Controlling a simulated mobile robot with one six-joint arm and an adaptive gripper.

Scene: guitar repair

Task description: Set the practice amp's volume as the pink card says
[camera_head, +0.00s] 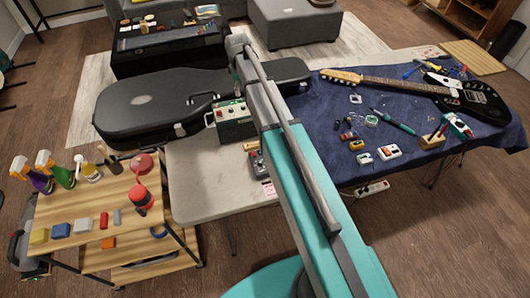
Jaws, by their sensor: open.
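The practice amp (232,119) is a small dark green box with a lighter control panel on top. It stands at the back of the pale table (205,170), just left of my arm. Its knobs are too small to read. The pink card (268,188) lies near the table's front edge, close to my arm, and its writing is not legible. My arm crosses the middle of the view and reaches past the right side of the amp. I cannot make out my gripper's fingers; they seem hidden behind the arm.
A black guitar case (165,100) lies behind the amp. A grey pedal (256,163) sits beside my arm. A blue-covered bench (330,125) on the right holds an electric guitar (470,98) and tools. A wooden cart (75,213) with bottles stands left. The pale table's left part is clear.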

